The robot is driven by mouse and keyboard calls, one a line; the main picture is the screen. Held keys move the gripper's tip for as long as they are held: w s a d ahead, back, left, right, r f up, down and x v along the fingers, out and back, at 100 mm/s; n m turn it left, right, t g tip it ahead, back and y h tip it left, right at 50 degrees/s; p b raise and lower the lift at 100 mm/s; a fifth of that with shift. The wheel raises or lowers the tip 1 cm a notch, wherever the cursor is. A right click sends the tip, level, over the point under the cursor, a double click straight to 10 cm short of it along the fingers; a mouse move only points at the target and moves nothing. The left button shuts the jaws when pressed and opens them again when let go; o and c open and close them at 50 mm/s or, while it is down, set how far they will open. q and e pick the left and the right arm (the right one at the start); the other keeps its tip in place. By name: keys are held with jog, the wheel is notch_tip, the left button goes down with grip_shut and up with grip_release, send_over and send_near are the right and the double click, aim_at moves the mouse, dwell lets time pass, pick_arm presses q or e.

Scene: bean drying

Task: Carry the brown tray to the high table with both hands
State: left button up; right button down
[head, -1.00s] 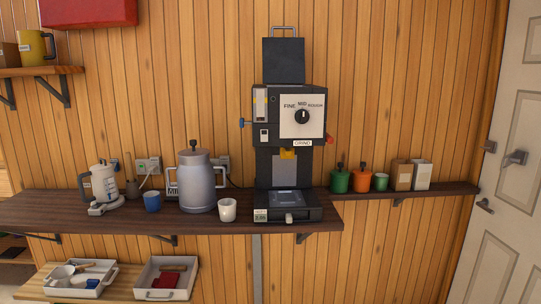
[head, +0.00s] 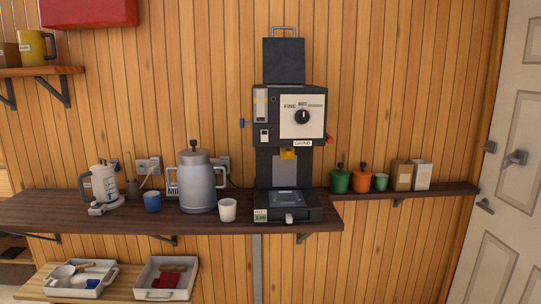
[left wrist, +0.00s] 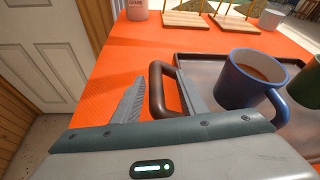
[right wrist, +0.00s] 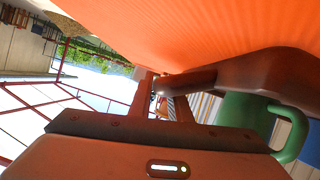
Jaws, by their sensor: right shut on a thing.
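The brown tray (left wrist: 207,68) lies on an orange table in the left wrist view. A blue mug (left wrist: 245,88) with brown liquid and a green mug (left wrist: 312,90) at the right edge stand on it. My left gripper (left wrist: 160,98) is open, its fingers on either side of the tray's brown handle, with a gap at the outer finger. In the right wrist view my right gripper (right wrist: 163,104) is shut on the tray's other handle (right wrist: 203,80); the green mug (right wrist: 250,118) shows behind it. The head view shows neither tray nor grippers. I cannot identify the high table.
The orange tabletop (left wrist: 95,95) has wooden stands (left wrist: 186,18) at its far side. A white door (left wrist: 40,50) stands left of it. The head view shows a wall counter (head: 60,212) with a grinder (head: 290,120), a metal urn (head: 197,182) and cups, and a door (head: 510,170) at right.

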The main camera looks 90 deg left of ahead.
pick_arm(q)
jog(key=shift+a+f, duration=0.1)
jog(key=shift+a, duration=0.05)
pick_arm(e)
jog(key=c, duration=1.6)
grip_release()
jog(key=shift+o, duration=0.2)
pick_arm(q)
jog(key=shift+s, duration=0.15)
pick_arm(e)
jog(key=shift+r, duration=0.2)
